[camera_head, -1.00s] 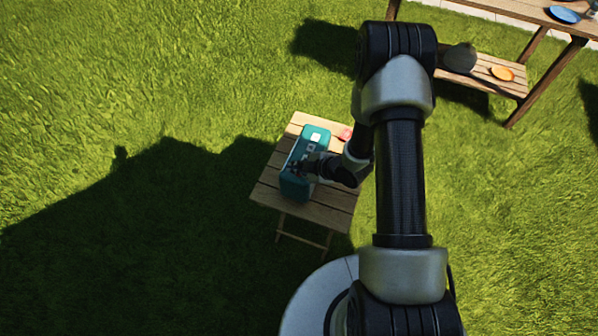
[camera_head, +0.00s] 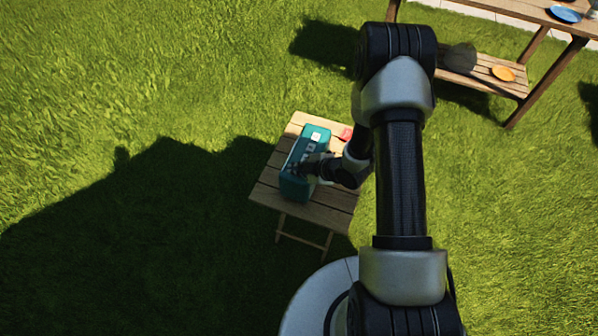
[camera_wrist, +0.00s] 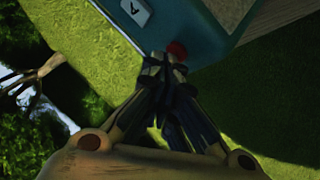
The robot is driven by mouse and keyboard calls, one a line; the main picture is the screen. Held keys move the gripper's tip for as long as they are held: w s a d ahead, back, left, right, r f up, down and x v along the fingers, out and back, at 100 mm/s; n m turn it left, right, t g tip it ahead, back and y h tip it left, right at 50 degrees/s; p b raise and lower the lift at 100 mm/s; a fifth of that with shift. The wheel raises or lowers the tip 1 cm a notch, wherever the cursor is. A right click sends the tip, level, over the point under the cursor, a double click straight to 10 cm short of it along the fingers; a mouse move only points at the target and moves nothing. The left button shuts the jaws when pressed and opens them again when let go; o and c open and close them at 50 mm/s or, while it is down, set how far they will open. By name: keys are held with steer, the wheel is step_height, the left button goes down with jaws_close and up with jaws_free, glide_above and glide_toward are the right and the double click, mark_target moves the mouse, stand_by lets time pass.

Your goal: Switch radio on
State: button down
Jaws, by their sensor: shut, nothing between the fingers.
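The teal radio (camera_head: 292,187) stands on a small slatted wooden table (camera_head: 325,213). My gripper (camera_head: 308,167) is at the radio's right side in the head view and partly covers it. In the wrist view, the radio (camera_wrist: 205,35) fills the top, with a white marked label (camera_wrist: 136,10) and a round red button (camera_wrist: 177,49) near its edge. My gripper (camera_wrist: 165,62) is shut and empty, its fingertips right at the red button. I cannot tell for certain whether they touch it.
A larger wooden table (camera_head: 520,10) with a bench, a blue plate (camera_head: 564,15) and an orange plate (camera_head: 503,74) stands at the upper right. Grass surrounds the small table.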

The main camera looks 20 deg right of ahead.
steer(key=shift+f, duration=0.15)
steer(key=shift+r+p, duration=0.3)
steer(key=shift+r, duration=0.3)
steer(key=shift+r+p, duration=2)
steer(key=shift+r, duration=1)
